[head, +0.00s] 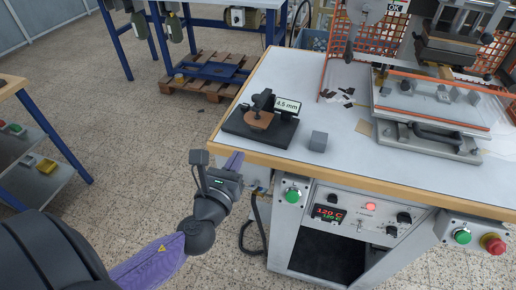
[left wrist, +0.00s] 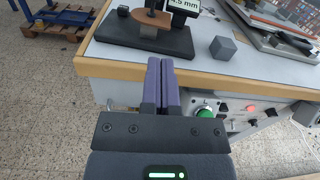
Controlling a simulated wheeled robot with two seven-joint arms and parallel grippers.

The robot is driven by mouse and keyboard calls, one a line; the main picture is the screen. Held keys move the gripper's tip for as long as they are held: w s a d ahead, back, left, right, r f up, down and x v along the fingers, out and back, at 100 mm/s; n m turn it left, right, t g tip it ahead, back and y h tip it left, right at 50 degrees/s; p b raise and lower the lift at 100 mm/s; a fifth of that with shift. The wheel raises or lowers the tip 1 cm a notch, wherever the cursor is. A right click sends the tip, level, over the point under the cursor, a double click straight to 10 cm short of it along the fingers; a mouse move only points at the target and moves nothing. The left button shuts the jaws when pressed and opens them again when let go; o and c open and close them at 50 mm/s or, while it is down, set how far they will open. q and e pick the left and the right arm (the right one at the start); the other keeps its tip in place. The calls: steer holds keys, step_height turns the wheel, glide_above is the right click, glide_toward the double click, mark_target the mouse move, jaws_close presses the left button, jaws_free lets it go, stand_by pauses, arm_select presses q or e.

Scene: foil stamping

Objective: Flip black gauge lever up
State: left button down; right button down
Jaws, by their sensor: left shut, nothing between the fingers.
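The gauge (head: 262,122) stands near the left end of the white worktable, with a dark base, a brown piece on it and a display reading 4.5 mm (head: 288,104). Its black lever (head: 263,98) shows at the top left of the gauge; its exact position is too small to tell. The gauge base also shows at the top of the left wrist view (left wrist: 140,36). My left gripper (head: 234,160) is at the table's front edge, below and in front of the gauge, apart from it. Its purple fingers (left wrist: 162,78) are together and empty. My right gripper is not in view.
A grey cube (head: 318,141) sits right of the gauge. A stamping press (head: 430,130) with an orange guard fills the table's right side. Below the wooden table edge (head: 330,172) is a control panel with a 120 °C display (head: 328,213) and green buttons.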

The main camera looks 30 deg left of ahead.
arm_select(q)
steer(key=shift+s+a+f+y, duration=0.1)
steer(key=shift+s+y, duration=0.3)
steer(key=shift+s, duration=0.05)
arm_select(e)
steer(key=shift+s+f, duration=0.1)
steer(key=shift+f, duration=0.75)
arm_select(q)
steer(key=shift+w, duration=0.15)
glide_toward(257, 105)
steer(key=w+f, duration=0.1)
steer(key=w, duration=0.1)
steer(key=w+f, duration=0.1)
steer(key=w, duration=0.1)
steer(key=shift+a+f, duration=0.35)
steer(key=shift+a, duration=0.05)
steer(key=shift+w+a+r+p, duration=0.25)
steer(key=shift+w+r+p, duration=0.2)
steer(key=shift+w+r, duration=0.5)
steer(key=shift+w+a+r, duration=0.15)
steer(key=shift+w+r, duration=0.2)
steer(key=shift+r, duration=0.1)
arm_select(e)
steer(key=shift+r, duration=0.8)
